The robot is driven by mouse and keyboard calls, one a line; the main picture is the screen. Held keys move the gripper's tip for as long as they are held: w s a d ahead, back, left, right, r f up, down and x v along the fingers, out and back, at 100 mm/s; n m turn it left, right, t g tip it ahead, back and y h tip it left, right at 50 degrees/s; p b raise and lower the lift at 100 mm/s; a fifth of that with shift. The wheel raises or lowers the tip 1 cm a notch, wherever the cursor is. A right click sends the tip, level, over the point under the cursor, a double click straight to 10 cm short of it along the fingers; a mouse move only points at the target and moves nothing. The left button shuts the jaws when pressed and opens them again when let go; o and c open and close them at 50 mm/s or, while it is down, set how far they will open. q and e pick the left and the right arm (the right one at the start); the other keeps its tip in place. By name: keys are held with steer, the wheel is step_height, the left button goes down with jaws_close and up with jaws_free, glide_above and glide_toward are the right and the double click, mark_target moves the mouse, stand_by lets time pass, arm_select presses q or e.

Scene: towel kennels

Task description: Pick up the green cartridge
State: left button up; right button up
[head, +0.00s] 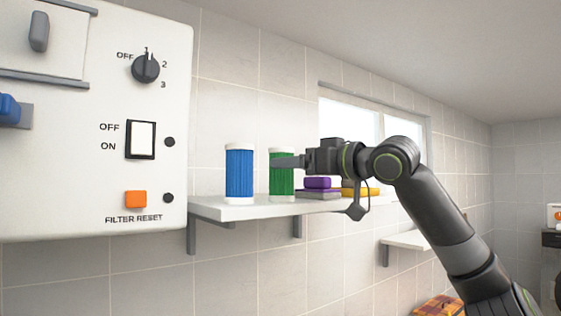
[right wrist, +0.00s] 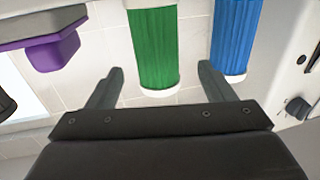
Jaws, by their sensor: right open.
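The green cartridge (head: 281,178), ribbed with white end caps, stands upright on the white wall shelf (head: 240,211). My right gripper (head: 275,162) reaches in from the right at the cartridge's upper half, and a finger overlaps it in the head view. In the right wrist view, which looks upside down, the two fingers of the right gripper (right wrist: 160,80) are spread apart. The green cartridge (right wrist: 158,45) shows between them with a gap on each side. I cannot tell how deep it sits between the fingers. My left gripper is not in view.
A blue cartridge (head: 239,174) stands just left of the green one, also in the right wrist view (right wrist: 237,35). A purple block (head: 317,183) on a grey one and a yellow item (head: 358,189) lie to the right. A white control panel (head: 80,170) is at left.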

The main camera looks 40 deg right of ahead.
steer(key=shift+w+r+p, duration=0.1)
steer(key=shift+w+p, duration=0.2)
steer(key=shift+w, duration=0.5)
steer(key=w+p, duration=0.2)
steer(key=w, duration=0.1)
steer(key=w+p, duration=0.1)
steer(key=shift+w+a+f, duration=0.1)
steer(key=shift+w+f, duration=0.05)
steer(key=shift+f, duration=0.15)
steer(key=shift+w+f, duration=0.2)
steer(key=shift+w, duration=0.35)
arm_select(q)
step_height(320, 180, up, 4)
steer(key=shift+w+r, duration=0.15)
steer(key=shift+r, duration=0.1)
arm_select(e)
steer(key=shift+s, duration=0.1)
steer(key=shift+c, duration=0.3)
steer(key=c, duration=1)
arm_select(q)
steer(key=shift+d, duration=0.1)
arm_select(e)
steer(key=shift+r, duration=0.15)
